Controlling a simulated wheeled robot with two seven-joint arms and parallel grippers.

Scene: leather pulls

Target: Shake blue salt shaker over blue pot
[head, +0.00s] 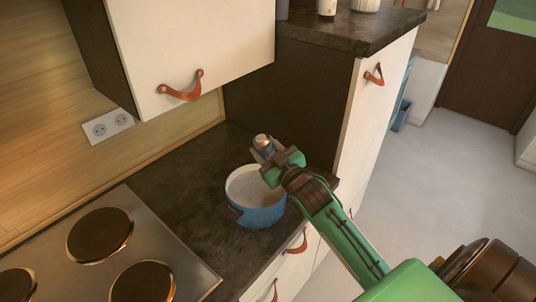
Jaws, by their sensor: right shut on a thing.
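The blue pot (262,216) stands on the dark counter, right of the stove, with a pale inside. My right gripper (272,153) reaches in from the lower right and is over the pot's far right rim. The gripper hides the lower part of the shaker and part of the pot's rim. My left gripper is not in view.
A stove (120,250) with several dark round plates lies at the lower left. A wall cabinet (190,50) with a leather pull hangs above the counter. A tall cabinet (345,120) stands behind the pot. Bare dark counter (180,185) lies left of the pot.

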